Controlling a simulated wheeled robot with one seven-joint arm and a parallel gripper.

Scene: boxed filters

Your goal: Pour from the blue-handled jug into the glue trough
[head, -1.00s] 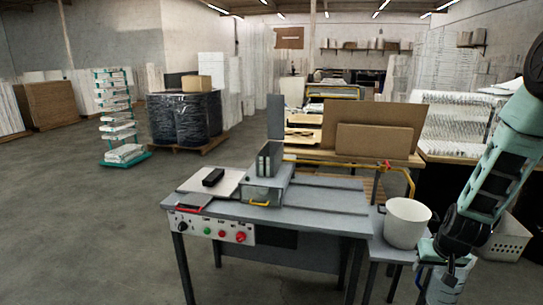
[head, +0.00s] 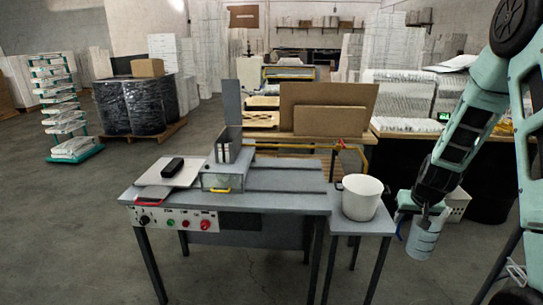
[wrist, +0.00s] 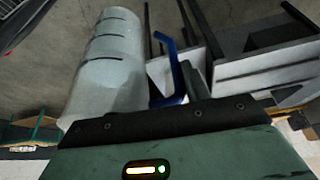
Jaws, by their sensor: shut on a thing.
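My gripper (head: 426,211) is shut on the blue-handled jug (head: 422,241), a pale, whitish vessel hanging beside the right end of the side table, clear of it. In the wrist view the jug (wrist: 106,65) fills the left of centre, and its blue handle (wrist: 170,55) is at a dark finger. In the head view the jug looks nearly upright; its contents cannot be seen. A grey metal box with a yellow handle (head: 221,181) on the machine table looks like the glue trough. It is well to the left of my gripper; its inside is not clearly visible.
A white bucket (head: 362,198) stands on the side table (head: 372,226) between jug and machine. A tall grey plate (head: 232,103) rises behind the box. A black object (head: 172,167) lies on a pale panel. Brown boards (head: 325,105) stand behind.

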